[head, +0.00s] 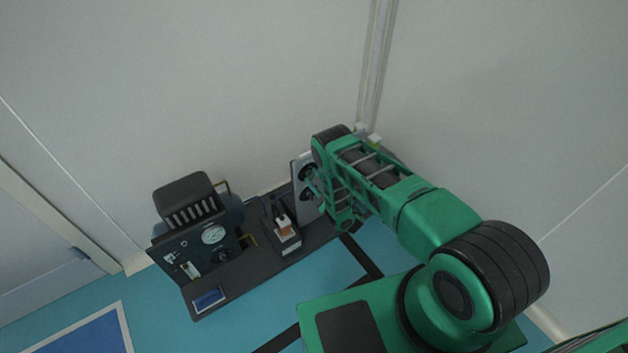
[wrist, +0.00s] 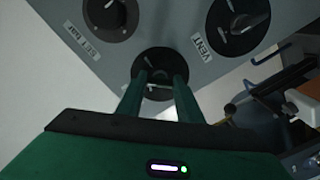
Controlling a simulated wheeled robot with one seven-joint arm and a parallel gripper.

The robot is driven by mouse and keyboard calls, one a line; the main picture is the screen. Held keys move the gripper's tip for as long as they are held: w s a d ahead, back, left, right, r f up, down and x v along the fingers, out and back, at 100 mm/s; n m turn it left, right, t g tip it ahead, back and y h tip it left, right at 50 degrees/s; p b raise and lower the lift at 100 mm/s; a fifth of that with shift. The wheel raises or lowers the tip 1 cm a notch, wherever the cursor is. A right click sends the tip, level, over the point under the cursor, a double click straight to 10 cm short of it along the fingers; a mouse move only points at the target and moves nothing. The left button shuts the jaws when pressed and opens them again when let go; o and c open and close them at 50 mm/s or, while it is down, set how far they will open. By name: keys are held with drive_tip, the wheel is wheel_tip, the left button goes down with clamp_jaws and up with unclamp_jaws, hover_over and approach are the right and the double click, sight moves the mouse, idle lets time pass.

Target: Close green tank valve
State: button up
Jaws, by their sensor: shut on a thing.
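My gripper (wrist: 160,80) shows in the wrist view with its two green fingers closed on a dark round knob (wrist: 153,62) at the lower edge of a grey panel (wrist: 170,30). The fingers cover part of this knob, and no label shows for it. In the head view the grey panel (head: 298,206) stands upright at the end of my green arm, with dark knobs (head: 307,172) on its face; my fingertips are hard to make out there. I cannot make out a green tank, and I cannot tell whether the held knob is its valve.
The panel also carries a "SET bar" knob (wrist: 110,18) and a "VENT" knob (wrist: 238,22) close by. A dark bench (head: 318,237) holds a compressor-like unit (head: 195,235) with a gauge and a small orange-and-white device (head: 284,228). Pipes (head: 376,60) run up the wall corner.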

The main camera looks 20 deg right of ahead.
drive_tip(key=shift+s+a+n, duration=0.1)
drive_tip(key=shift+a+n, duration=0.05)
drive_tip(key=shift+n, duration=4.15)
drive_tip(key=shift+f, duration=0.1)
drive_tip(key=o, duration=0.9)
drive_tip(key=shift+o, duration=0.9)
drive_tip(key=v, duration=1)
drive_tip(key=shift+s, duration=0.25)
drive_tip(key=shift+d, duration=0.2)
